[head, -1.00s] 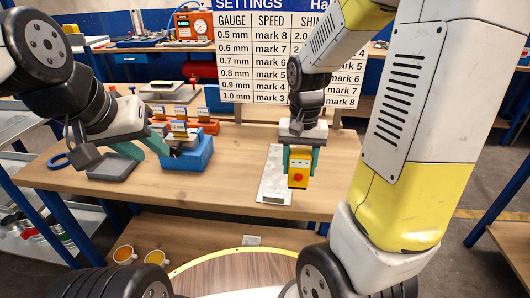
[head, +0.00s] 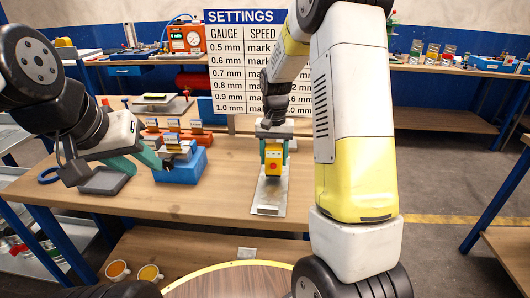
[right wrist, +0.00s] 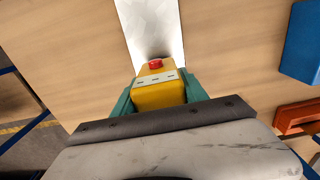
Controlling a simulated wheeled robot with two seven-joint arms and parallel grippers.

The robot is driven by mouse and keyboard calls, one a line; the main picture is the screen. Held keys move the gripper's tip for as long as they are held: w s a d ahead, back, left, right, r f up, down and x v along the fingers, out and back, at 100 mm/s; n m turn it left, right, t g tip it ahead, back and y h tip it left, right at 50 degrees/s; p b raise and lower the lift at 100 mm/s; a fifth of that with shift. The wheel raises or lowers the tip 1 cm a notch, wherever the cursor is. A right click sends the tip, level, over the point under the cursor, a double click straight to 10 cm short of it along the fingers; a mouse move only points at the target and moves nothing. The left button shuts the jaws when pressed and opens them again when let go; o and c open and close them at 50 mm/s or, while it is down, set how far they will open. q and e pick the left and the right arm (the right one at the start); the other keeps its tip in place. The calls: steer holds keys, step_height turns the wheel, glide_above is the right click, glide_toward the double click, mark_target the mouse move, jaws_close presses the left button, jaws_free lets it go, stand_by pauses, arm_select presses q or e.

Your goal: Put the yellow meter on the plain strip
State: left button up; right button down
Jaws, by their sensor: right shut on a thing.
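The yellow meter (head: 273,159), with a red button on its face, is upright between the teal fingers of my right gripper (head: 273,150), which is shut on it. It also shows in the right wrist view (right wrist: 160,92). The plain strip (head: 268,195) is a bare grey metal plate on the bench, running front to back. The meter is over the strip's far part; I cannot tell whether it touches it. My left gripper (head: 142,163) is open and empty, its fingers beside a blue block (head: 181,168).
Orange blocks with small cards (head: 172,132) stand behind the blue block. A dark grey pad (head: 104,181) lies below my left gripper. A settings board (head: 240,65) stands behind the bench. The bench between blue block and strip is clear.

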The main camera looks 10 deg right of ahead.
steer(key=shift+f, duration=0.6)
steer(key=shift+f, duration=0.1)
steer(key=c, duration=0.6)
jaws_free()
step_height(320, 180, up, 12)
steer(key=s+a+r+n+t+y, duration=0.1)
steer(key=s+r+n+t, duration=0.1)
steer(key=s, duration=1)
steer(key=s+a+r+n+t+y, duration=0.1)
steer(key=s+r+t, duration=0.3)
steer(key=s, duration=0.8)
steer(key=shift+s+r+n, duration=0.15)
steer(key=shift+r+n, duration=0.25)
steer(key=shift+r, duration=0.6)
